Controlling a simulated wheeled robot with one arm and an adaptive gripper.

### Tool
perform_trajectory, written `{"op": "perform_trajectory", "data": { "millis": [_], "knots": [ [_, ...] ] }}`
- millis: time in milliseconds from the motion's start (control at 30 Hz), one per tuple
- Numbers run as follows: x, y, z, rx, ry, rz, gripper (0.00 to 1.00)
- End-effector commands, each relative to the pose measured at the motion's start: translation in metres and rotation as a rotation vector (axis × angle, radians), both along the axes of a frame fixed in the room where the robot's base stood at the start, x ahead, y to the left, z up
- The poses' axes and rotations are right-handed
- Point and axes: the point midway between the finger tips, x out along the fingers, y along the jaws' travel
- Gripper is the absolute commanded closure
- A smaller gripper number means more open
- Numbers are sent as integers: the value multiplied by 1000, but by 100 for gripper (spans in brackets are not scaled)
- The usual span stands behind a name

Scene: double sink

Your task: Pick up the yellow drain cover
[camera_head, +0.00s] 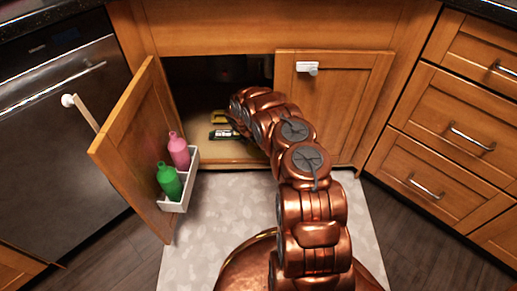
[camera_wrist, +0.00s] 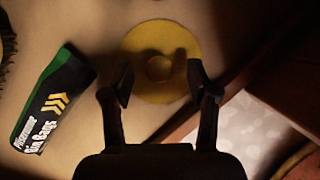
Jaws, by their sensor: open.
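The yellow drain cover (camera_wrist: 160,38) is a flat round disc with a raised knob in its middle. In the wrist view it lies on the cabinet floor at the top centre. My gripper (camera_wrist: 160,82) is open and empty, its two fingers spread over the near part of the disc with the knob between and just beyond the tips. I cannot tell the height of the fingertips above the disc. In the head view my copper arm reaches into the open cabinet under the sink and hides the gripper. A yellow patch shows there beside the arm, too small to identify surely.
A black and green bottle (camera_wrist: 53,102) lies left of the disc. A dark bristly thing (camera_wrist: 5,50) is at the left edge. The left door (camera_head: 135,150) is open, with a white rack (camera_head: 182,190) holding pink and green bottles. The right door (camera_head: 335,100) is shut, close to my arm.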

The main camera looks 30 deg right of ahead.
Motion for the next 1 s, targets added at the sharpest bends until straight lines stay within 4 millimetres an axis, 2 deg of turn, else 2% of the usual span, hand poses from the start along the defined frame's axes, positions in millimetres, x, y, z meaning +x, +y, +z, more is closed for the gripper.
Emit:
{"op": "perform_trajectory", "data": {
  "millis": [33, 100, 400, 1000],
  "knots": [
    [0, -1, -10, 2, 1, -1, 41],
    [1, -4, -16, 2, 1, -1, 41],
    [2, -7, -18, 0, -1, 0, 41],
    [2, -6, -18, 0, -1, 0, 100]
  ]
}}
